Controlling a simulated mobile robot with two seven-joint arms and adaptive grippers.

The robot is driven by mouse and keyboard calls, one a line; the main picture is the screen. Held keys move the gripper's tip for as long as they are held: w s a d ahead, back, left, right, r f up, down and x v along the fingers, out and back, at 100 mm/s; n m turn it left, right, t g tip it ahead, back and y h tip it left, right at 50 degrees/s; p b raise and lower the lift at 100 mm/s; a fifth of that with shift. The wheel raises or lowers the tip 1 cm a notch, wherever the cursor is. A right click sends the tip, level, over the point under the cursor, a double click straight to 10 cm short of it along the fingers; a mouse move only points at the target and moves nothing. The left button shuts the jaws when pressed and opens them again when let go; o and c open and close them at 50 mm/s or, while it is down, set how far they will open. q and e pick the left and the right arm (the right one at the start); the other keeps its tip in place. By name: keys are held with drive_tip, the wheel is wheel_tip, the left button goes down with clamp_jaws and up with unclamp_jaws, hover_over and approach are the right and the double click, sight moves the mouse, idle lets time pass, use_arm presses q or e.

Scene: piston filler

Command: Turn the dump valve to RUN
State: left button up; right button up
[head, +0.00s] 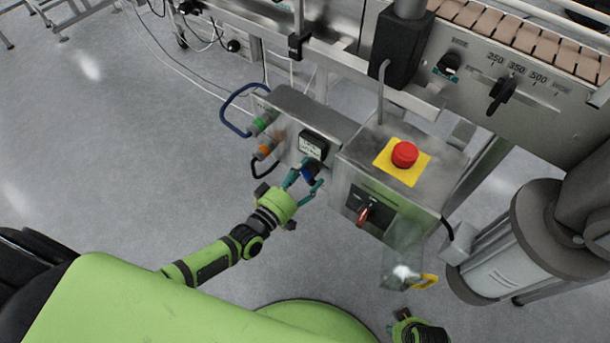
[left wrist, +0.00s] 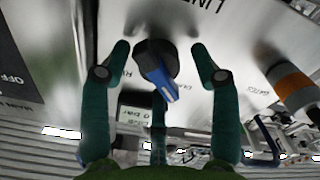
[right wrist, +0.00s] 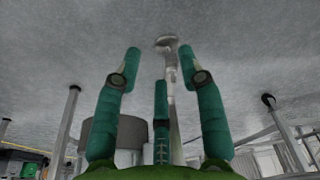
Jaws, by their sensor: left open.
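A black valve knob with a blue lever (left wrist: 155,75) sits on a grey metal panel in the left wrist view. The blue lever also shows in the head view (head: 309,174), below a small display. The lever points down and slightly right in the wrist view. Lettering beside it is inverted and I cannot read RUN for certain. My left gripper (head: 305,186) is open, with its green fingers on both sides of the knob in the left wrist view (left wrist: 161,50); contact is not clear. My right gripper (right wrist: 160,52) is open and empty over the floor.
The display (head: 313,146) is above the lever. Green (head: 263,122) and orange (head: 268,149) fittings with hoses are left of it. A box to the right carries a red emergency button (head: 404,154) and red-handled switch (head: 363,215). Floor left is clear.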

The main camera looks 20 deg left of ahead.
use_arm(q)
drive_tip(key=shift+w, duration=0.1)
drive_tip(key=c, duration=1.1)
drive_tip(key=shift+c, duration=0.2)
